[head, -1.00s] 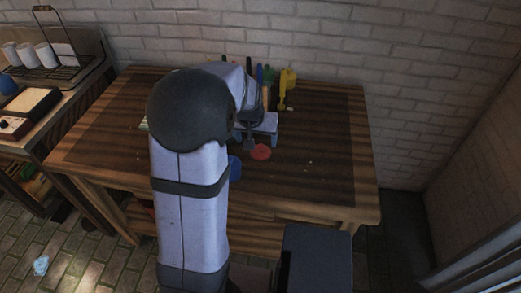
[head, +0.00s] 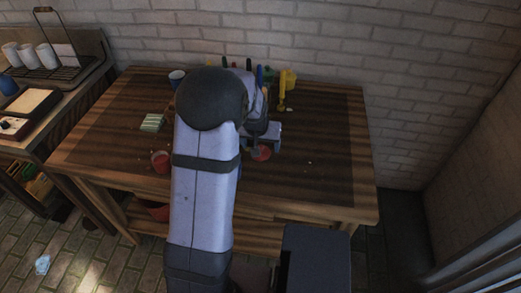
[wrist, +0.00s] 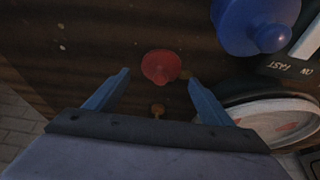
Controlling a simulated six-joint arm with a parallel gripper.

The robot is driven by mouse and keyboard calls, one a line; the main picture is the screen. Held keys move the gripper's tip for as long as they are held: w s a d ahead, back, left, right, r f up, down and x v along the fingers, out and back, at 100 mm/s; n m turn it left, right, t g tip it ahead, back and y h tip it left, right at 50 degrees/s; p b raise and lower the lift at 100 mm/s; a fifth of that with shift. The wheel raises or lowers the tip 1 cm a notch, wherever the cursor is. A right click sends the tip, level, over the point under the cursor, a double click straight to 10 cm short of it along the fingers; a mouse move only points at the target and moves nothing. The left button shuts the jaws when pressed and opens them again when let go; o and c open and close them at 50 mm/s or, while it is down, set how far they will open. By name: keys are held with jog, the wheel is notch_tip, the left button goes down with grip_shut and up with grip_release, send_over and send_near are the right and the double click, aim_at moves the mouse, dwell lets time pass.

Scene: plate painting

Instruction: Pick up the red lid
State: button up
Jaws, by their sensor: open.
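The red lid (head: 262,153) lies flat on the dark wooden table, right of my arm. My gripper (wrist: 160,82) is open and empty. Its two blue fingers stand left and right of the lid in that view, and the lid shows just beyond and between the fingertips. I cannot tell the height above it. In the head view my gripper (head: 262,142) is beside and partly over the lid.
A blue lid-like piece with a knob (wrist: 255,25) and a pale round plate (wrist: 275,118) lie to the right in the wrist view. A red cup (head: 160,161) and a striped sponge-like block (head: 152,122) are left of my arm.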

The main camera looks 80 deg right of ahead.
jog(key=shift+x, duration=0.85)
jog(key=c, duration=1.1)
jog(key=shift+r, duration=0.1)
